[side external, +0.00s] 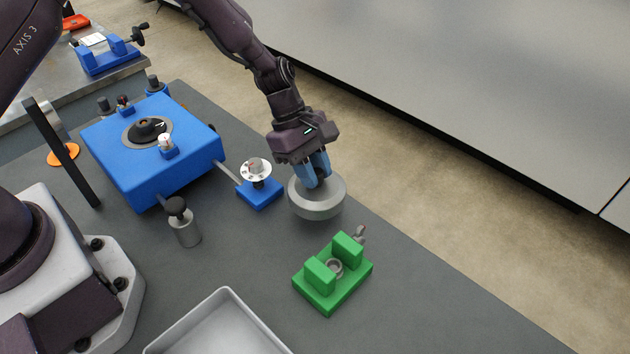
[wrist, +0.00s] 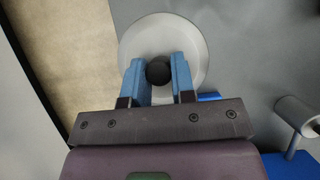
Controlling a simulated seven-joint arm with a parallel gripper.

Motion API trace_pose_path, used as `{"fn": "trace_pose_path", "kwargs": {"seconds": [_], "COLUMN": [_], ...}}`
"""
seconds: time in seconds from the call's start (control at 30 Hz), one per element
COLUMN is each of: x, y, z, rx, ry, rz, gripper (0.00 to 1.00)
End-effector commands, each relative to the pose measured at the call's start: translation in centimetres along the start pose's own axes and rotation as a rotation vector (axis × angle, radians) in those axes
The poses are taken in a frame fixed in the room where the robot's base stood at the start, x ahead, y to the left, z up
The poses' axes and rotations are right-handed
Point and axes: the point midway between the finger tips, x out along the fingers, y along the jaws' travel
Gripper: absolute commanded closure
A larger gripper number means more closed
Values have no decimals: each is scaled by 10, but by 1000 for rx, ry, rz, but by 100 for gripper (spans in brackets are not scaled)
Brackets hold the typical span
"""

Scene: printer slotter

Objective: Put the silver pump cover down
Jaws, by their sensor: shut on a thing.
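The silver pump cover (side external: 318,204) is a round grey disc with a thick rim. In the side view it is at the right edge of the dark table, between the small blue block and the green fixture. My gripper (side external: 318,184) points down over its middle, with blue fingers. In the wrist view the cover (wrist: 192,35) shows as a pale disc with a dark round knob (wrist: 159,71) at its centre. My gripper (wrist: 159,80) is shut on that knob. I cannot tell whether the cover's underside touches the table.
A green fixture (side external: 318,296) stands in front of the cover, and a small blue block (side external: 261,196) with a dial close to its left. A large blue box (side external: 190,132), a metal cylinder (side external: 186,232) and a grey tray (side external: 222,296) are further left. Table right of the green fixture is clear.

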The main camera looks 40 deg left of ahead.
Motion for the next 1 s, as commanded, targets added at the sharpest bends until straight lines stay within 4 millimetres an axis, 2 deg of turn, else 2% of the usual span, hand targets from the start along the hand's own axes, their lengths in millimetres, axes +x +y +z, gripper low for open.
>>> {"fn": "trace_pose_path", "kwargs": {"seconds": [0.2, 0.6, 0.63, 0.73, 1.0], "x": [26, 31, 31, 31, 30], "y": [2, 2, 1, 1, 1], "z": [-14, -17, -17, -17, -17], "rx": [-2, 0, 0, 0, 0], "ry": [-1, 0, 0, 1, 1], "rz": [-1, 0, 0, 0, 0], "gripper": [100, 100, 74, 51, 50]}}
